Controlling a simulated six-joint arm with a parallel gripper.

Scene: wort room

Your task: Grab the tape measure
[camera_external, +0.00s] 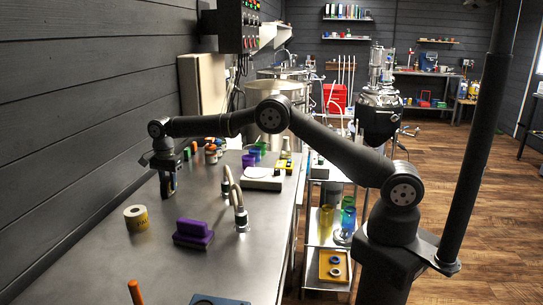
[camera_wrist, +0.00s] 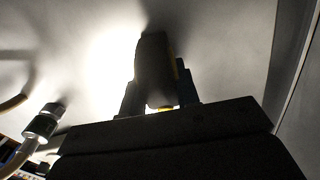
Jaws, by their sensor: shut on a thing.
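My gripper (camera_external: 168,188) points down over the far left part of the steel bench, near the wall. It is shut on a dark thing with yellow parts, which I take to be the tape measure (camera_wrist: 160,110). In the wrist view the fingers (camera_wrist: 158,85) are dark against the glare, and only small yellow patches of the tape measure show clearly. In the external view the gripper hides most of it. I cannot tell whether it touches the bench.
A curved hose with metal fittings (camera_external: 241,218) stands to the right of my gripper. Small bottles (camera_external: 211,154) and a white scale (camera_external: 263,180) are farther back.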

